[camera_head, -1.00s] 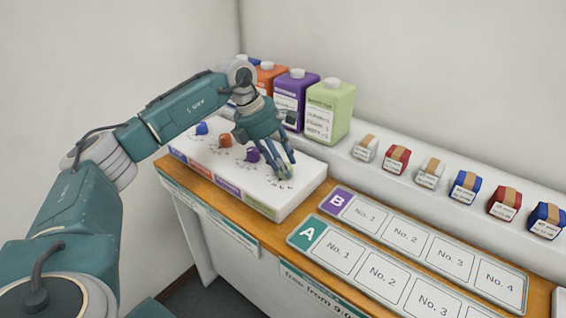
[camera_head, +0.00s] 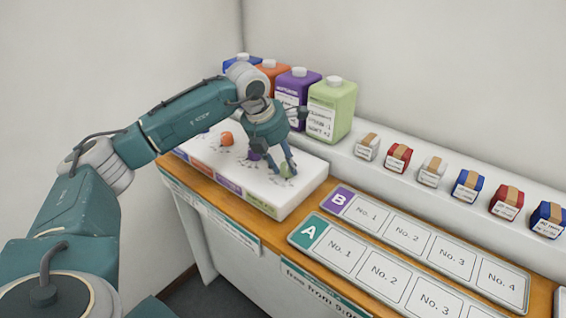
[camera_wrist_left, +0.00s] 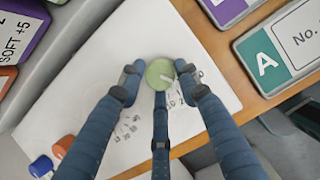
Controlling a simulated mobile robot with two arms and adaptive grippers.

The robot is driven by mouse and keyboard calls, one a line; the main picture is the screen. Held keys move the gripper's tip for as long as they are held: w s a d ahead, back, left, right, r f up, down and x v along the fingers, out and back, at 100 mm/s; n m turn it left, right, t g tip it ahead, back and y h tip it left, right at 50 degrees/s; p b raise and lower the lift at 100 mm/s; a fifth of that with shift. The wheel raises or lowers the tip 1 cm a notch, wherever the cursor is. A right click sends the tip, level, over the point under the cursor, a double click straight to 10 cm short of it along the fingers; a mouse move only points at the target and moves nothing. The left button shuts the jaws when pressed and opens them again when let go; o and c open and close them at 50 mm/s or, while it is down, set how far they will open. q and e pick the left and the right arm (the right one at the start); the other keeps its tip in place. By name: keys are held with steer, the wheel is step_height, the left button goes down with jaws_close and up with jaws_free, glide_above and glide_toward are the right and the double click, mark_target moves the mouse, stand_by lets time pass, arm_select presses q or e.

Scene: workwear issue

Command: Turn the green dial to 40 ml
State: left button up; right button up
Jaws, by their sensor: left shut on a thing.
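The green dial (camera_wrist_left: 160,73) is on the white dosing panel (camera_wrist_left: 90,100), with a pale pointer mark on its top toward the lower right in the left wrist view. In the head view the green dial (camera_head: 285,170) is mostly hidden by my left gripper (camera_head: 281,168). The left gripper (camera_wrist_left: 160,85) is shut on the green dial, its fingers around the dial's sides. My right gripper is not in view.
An orange dial (camera_head: 227,138) and a purple dial (camera_head: 254,154) sit on the same panel. Jugs, including a green one (camera_head: 331,110), stand behind it. Small wrapped packs (camera_head: 398,157) line the shelf at right. Boards A (camera_head: 308,231) and B (camera_head: 339,199) lie right of the panel.

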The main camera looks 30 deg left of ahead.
arm_select(q)
steer(key=shift+w+d+r+n+y+b, duration=0.2)
steer(key=shift+n+y, duration=0.1)
steer(key=shift+n, duration=0.55)
steer(key=shift+w+d+r+n+y+b, duration=0.15)
steer(key=shift+n+y, duration=0.15)
steer(key=shift+n, duration=0.55)
steer(key=shift+s+a+t, duration=0.1)
steer(key=shift+t, duration=0.2)
steer(key=o, duration=0.9)
steer(key=shift+o, duration=0.9)
steer(key=shift+f, duration=0.25)
steer(key=v, duration=1.2)
